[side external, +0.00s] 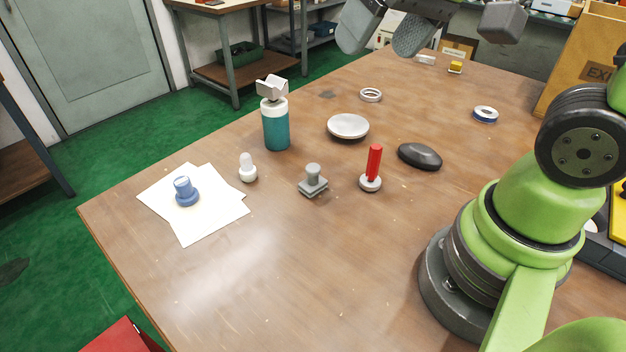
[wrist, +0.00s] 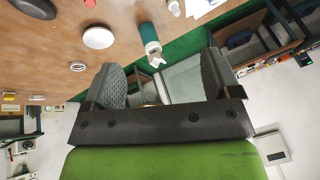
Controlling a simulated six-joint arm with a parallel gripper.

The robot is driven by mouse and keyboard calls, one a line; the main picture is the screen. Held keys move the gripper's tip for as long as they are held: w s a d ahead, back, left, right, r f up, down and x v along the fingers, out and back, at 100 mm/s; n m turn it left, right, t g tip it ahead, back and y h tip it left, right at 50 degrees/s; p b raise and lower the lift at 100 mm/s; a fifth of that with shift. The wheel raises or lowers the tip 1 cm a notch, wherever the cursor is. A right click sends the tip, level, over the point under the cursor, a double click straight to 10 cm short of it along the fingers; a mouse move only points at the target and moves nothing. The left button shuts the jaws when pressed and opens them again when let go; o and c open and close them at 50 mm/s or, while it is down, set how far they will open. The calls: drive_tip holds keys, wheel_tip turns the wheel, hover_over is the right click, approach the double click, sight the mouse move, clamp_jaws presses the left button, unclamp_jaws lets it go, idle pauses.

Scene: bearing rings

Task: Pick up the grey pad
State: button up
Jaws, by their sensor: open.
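No flat thing is plainly a grey pad. A grey stamp-like piece with a square base and a knob (side external: 313,184) stands upright mid-table in the side view. A smooth dark grey oval (side external: 420,156) lies to its right; it also shows at the top left corner of the wrist view (wrist: 38,8). I cannot tell which one is meant. My gripper (side external: 388,30) is at the top of the side view, partly cut off, raised and well away from both. In the wrist view its two textured fingers (wrist: 160,85) stand apart with nothing between them.
A teal bottle (side external: 276,128), a pale disc (side external: 348,126), a red-handled piece (side external: 373,165) and a white knobbed piece (side external: 248,168) stand nearby. A blue piece (side external: 185,192) stands on paper (side external: 220,215). A white ring (side external: 371,95) and a blue-white ring (side external: 485,114) lie farther back. The front table is clear.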

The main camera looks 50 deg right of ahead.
drive_tip(key=w+d+f+n+g, duration=0.1)
drive_tip(key=w+f+g, duration=0.2)
drive_tip(key=w+f, duration=0.55)
drive_tip(key=n+g+h, duration=0.1)
drive_tip(key=g, duration=0.1)
hover_over(313, 179)
drive_tip(key=f, duration=1.4)
drive_tip(key=shift+d+f, duration=0.3)
drive_tip(key=shift+f, duration=0.05)
drive_tip(key=shift+w+d+f, duration=0.1)
drive_tip(key=shift+w+f, duration=0.1)
drive_tip(key=shift+f, duration=1.35)
drive_tip(key=shift+w+f, duration=0.15)
drive_tip(key=shift+f, duration=1.4)
drive_tip(key=shift+c, duration=0.2)
drive_tip(key=c, duration=1)
